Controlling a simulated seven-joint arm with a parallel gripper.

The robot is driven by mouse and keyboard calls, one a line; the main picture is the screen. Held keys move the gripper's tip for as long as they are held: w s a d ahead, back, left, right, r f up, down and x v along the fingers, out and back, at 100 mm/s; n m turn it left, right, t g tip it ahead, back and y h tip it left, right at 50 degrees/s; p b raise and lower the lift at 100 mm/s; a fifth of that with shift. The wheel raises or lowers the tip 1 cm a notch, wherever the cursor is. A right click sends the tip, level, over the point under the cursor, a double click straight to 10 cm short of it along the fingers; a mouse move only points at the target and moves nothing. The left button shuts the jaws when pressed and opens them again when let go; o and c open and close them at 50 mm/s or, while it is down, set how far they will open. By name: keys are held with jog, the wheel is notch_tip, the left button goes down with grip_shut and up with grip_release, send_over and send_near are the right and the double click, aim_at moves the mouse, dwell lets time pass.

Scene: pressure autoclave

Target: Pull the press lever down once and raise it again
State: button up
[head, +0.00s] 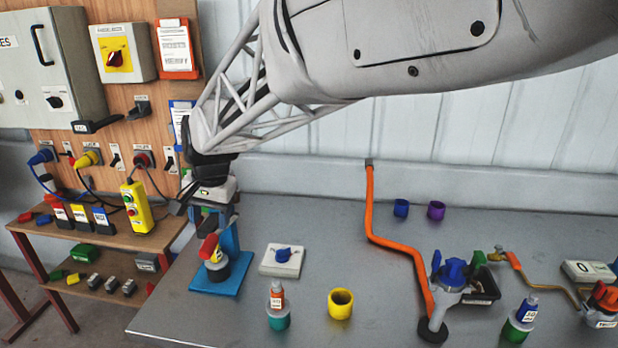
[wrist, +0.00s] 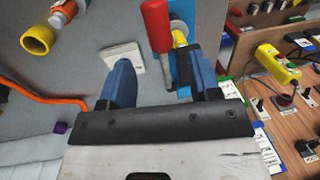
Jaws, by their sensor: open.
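The press (head: 231,245) is a blue stand on a blue base plate, at the left of the grey table. Its lever has a red handle (head: 208,246), which points up and to the left. In the wrist view the red handle (wrist: 156,24) and its grey rod show ahead, in line with the gap between the fingers; I cannot tell whether it lies between them. My gripper (wrist: 157,62) is open, with blue fingers apart and nothing held. In the head view my gripper (head: 190,203) is beside the top of the press, partly hidden by my own arm.
A white box with a blue knob (head: 283,260) stands right of the press. A yellow pendant (head: 136,207) stands on the wooden shelf to the left. An orange pipe (head: 370,210) rises further right.

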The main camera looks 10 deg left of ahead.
aim_at(210, 238)
jog(key=shift+a+f, duration=0.15)
jog(key=shift+f, duration=0.95)
jog(key=shift+a+f, duration=0.2)
jog(key=shift+f, duration=0.85)
jog(key=shift+a+f, duration=0.15)
jog(key=shift+f, duration=0.95)
jog(key=shift+c, duration=0.5)
grip_shut()
